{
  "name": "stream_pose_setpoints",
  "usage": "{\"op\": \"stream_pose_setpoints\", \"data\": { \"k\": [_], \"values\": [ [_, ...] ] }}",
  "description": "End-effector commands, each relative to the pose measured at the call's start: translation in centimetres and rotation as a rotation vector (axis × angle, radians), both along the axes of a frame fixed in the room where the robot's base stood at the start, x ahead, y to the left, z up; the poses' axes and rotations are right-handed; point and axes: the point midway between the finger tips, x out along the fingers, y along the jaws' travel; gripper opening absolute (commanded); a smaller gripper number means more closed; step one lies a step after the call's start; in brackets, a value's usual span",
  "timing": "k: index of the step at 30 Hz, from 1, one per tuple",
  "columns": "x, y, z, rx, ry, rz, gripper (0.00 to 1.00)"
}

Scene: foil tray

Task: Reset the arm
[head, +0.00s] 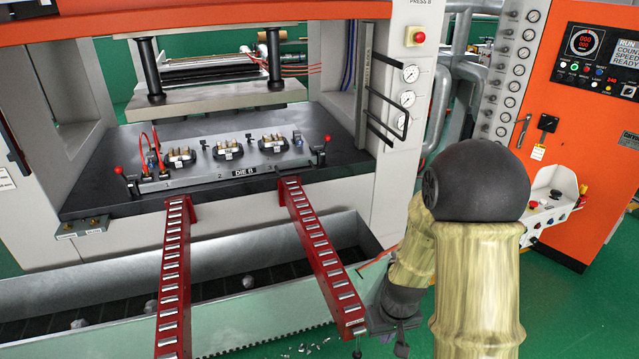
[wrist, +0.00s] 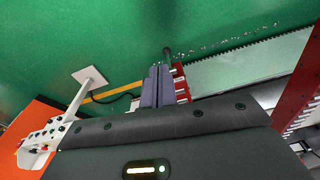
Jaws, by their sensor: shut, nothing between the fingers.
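My gripper (wrist: 158,72) shows in the wrist view as two dark grey-purple fingers side by side, shut with nothing held. In the head view my arm comes up from the bottom right, bends at a dark round joint and reaches down and left. The dark end of it is low, close to the front end of the right red roller rail (head: 330,270), and partly hidden behind my own arm. In the wrist view a red rail end with rollers (wrist: 182,84) lies just right of the fingers. I cannot tell whether they touch.
The press bed (head: 110,190) carries a die plate (head: 210,178) marked DIE B. A left roller rail (head: 173,270) juts forward. A metal trough (head: 60,295) runs below the bed. An orange control cabinet (head: 585,130) and a control pod (head: 545,205) stand right.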

Motion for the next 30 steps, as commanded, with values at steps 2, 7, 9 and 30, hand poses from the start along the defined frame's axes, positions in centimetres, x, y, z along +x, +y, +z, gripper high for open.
{"op": "stream_pose_setpoints", "data": {
  "k": [2, 7, 9, 30],
  "values": [
    [-0.7, 0.1, 2.3, 0.004, -0.027, -0.025, 0.0],
    [-2.9, 0.1, 6.3, 0.008, -0.067, -0.085, 0.0],
    [-4.0, 0.1, 7.7, 0.009, -0.083, -0.111, 0.0],
    [-7.5, -0.1, 11.3, 0.008, -0.126, -0.188, 0.0]
  ]
}}
